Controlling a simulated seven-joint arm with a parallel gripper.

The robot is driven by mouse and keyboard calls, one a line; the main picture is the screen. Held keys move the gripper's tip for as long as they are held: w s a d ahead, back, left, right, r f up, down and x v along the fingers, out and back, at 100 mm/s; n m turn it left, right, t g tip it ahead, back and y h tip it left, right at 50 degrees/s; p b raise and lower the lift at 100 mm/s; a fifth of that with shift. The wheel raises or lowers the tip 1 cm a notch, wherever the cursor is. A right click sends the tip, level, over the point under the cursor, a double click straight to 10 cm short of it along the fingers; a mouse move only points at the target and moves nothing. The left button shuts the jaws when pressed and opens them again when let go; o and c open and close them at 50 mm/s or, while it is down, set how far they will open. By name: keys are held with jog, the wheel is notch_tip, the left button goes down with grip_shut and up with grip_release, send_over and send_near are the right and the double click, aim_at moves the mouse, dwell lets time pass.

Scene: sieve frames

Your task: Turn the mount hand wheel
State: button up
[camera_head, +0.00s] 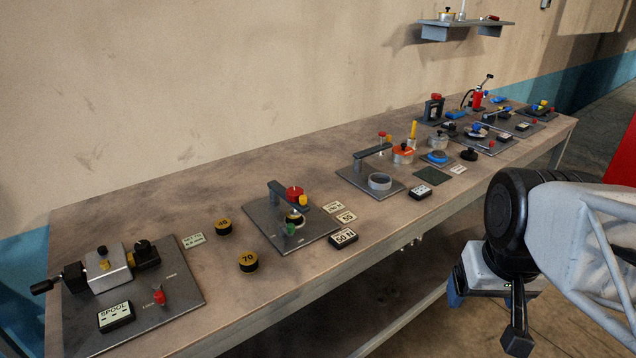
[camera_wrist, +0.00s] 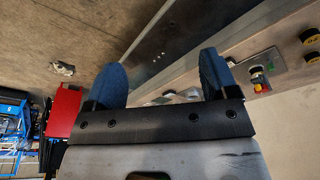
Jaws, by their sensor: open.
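I cannot tell for sure which part is the mount hand wheel. A black knob (camera_head: 146,253) sits on the right side of a silver block (camera_head: 103,266) on the nearest grey plate at the left of the bench. A black crank handle (camera_head: 52,284) sticks out on the block's left side. My gripper (camera_wrist: 162,78) is open and empty, with its two blue fingers apart in the wrist view. In the head view my gripper hangs at the right, in front of the bench edge and far from the block. The knob is not recognisable in the wrist view.
The long bench (camera_head: 330,290) carries several more plates with fixtures. A red lever (camera_head: 159,296) and a SPOOL box (camera_head: 115,316) share the nearest plate. Two yellow-topped discs (camera_head: 248,261) lie beside it. A wall shelf (camera_head: 465,22) hangs behind. The space in front of the bench is free.

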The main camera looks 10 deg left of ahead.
jog(key=w+a+r+n, duration=0.2)
jog(key=w+a, duration=0.1)
jog(key=w, duration=0.3)
jog(key=w+a+r+n, duration=0.2)
jog(key=w+a, duration=0.1)
jog(key=w, duration=0.3)
jog(key=n+g, duration=0.3)
jog(key=n, duration=0.9)
send_over(294, 190)
jog(key=f, duration=0.8)
jog(key=shift+s+d+f, duration=0.2)
jog(key=shift+d+f, duration=0.05)
jog(key=shift+d, duration=0.05)
jog(key=shift+w+a+f, duration=0.1)
jog(key=shift+a, duration=0.15)
jog(key=shift+f, duration=0.15)
jog(key=shift+f, duration=3.75)
jog(key=shift+c, duration=0.3)
